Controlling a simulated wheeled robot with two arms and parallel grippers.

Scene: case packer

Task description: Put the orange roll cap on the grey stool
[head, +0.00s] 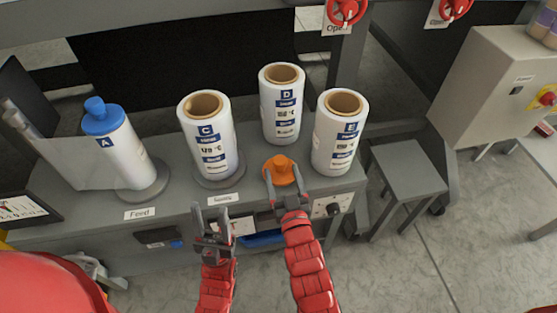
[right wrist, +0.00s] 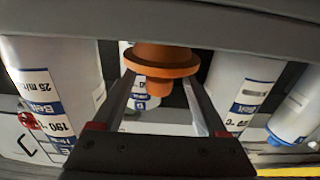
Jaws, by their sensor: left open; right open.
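The orange roll cap (head: 281,169) sits at the front of the grey bench top, between rolls C and E. In the right wrist view the cap (right wrist: 162,62) shows between the two fingers. My right gripper (head: 285,188) is open, with its fingers reaching to either side of the cap; I cannot tell whether they touch it. My left gripper (head: 211,212) is open and empty in front of the bench, below roll C. The grey stool (head: 408,170) stands on the floor right of the bench, its top bare.
White rolls C (head: 208,140), D (head: 282,105) and E (head: 338,135) stand on the bench (head: 165,212) close around the cap. Roll A with a blue cap (head: 95,106) stands at the left.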

